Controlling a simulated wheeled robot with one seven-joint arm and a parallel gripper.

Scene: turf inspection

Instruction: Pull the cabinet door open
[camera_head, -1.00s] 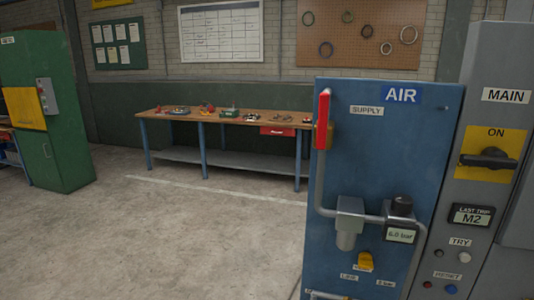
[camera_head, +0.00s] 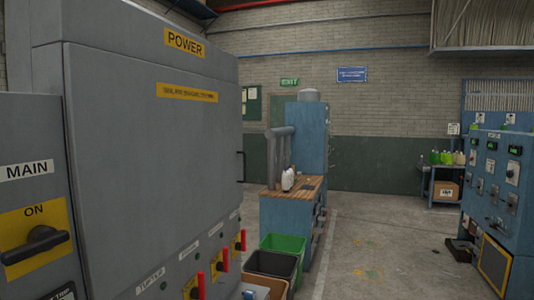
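A large grey cabinet door (camera_head: 150,135) labelled POWER fills the left of the head view. It looks shut. A thin dark handle (camera_head: 241,167) stands out at its right edge. A yellow label strip sits below the POWER sign. My gripper is not in view.
A grey MAIN panel (camera_head: 35,220) with a black ON switch adjoins the door at the left. Red levers (camera_head: 220,262) line the lower front. Green and black bins (camera_head: 283,245) and a wood-topped bench (camera_head: 293,190) stand beyond. A blue control console (camera_head: 500,195) is at right. Floor between is open.

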